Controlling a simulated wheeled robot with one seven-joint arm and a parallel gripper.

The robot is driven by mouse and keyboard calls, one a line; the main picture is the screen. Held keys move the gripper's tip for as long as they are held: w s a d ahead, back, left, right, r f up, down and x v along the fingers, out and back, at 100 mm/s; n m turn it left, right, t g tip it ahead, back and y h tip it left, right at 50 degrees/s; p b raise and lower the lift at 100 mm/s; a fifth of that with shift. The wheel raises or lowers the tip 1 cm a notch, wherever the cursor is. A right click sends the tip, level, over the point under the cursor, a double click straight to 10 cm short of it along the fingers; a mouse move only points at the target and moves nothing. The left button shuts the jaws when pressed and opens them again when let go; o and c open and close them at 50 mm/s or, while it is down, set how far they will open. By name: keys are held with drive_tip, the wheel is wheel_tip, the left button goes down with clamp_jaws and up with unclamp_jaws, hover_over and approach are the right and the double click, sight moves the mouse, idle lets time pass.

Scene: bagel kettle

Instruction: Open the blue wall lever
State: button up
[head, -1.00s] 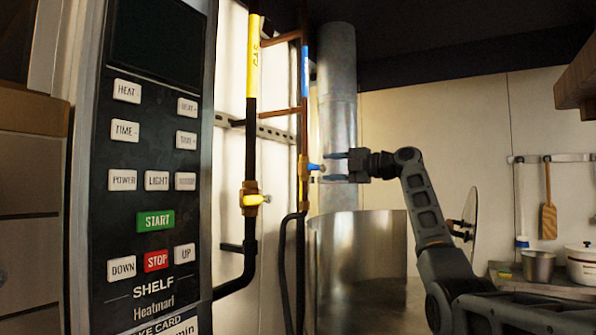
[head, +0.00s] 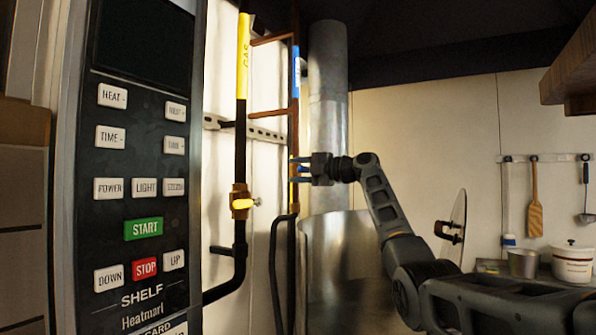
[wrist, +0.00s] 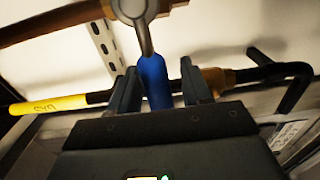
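The blue wall lever (wrist: 155,82) sits on a valve on the copper pipe with the blue label (head: 296,72). In the wrist view the lever lies between the two fingers of my gripper (wrist: 159,86), with a gap visible on the right side; on the left it is too close to tell whether they touch. In the head view my gripper (head: 302,169) is up against the pipe, its fingers above and below the lever, which is mostly hidden there. The fingers are apart and not closed on it.
Left of it runs the gas pipe (head: 243,70) with a yellow valve handle (head: 241,203). An oven control panel (head: 140,200) stands at the left. A large metal pot (head: 340,260) stands below my gripper, and a steel duct (head: 328,90) rises behind.

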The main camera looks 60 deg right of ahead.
clamp_jaws()
idle(0.3)
